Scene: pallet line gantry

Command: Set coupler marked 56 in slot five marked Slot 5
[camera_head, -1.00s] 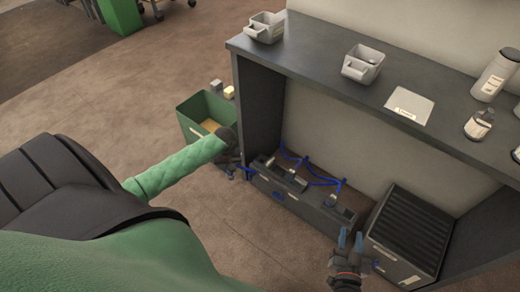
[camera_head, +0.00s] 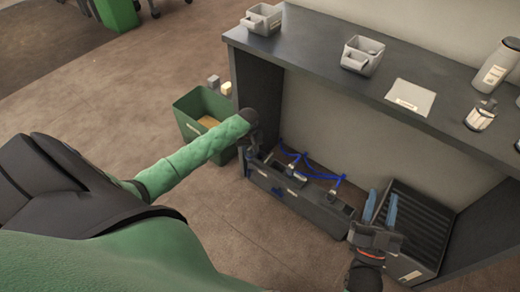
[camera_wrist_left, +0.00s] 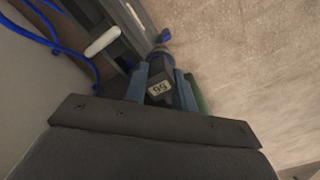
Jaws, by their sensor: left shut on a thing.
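My left gripper (camera_head: 254,152) is at the left end of the long dark rack (camera_head: 315,208), under the bench top. In the left wrist view its blue fingers (camera_wrist_left: 160,88) are shut on a dark coupler (camera_wrist_left: 159,72) with a white label, which reads as an upside-down 56. A blue round part shows at the coupler's far end, close to the rack's edge; I cannot tell if they touch. Several pieces sit in the rack. No Slot 5 marking is readable. My right gripper (camera_head: 380,209) is open and empty, in front of the ribbed black crate.
Blue cables (camera_head: 315,170) lie behind the rack. The ribbed black crate (camera_head: 410,268) stands right of it. A green bin (camera_head: 203,104) stands left of the bench. Grey bins (camera_head: 362,56) and a white card (camera_head: 410,97) are on the bench top (camera_head: 320,70). Floor in front is clear.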

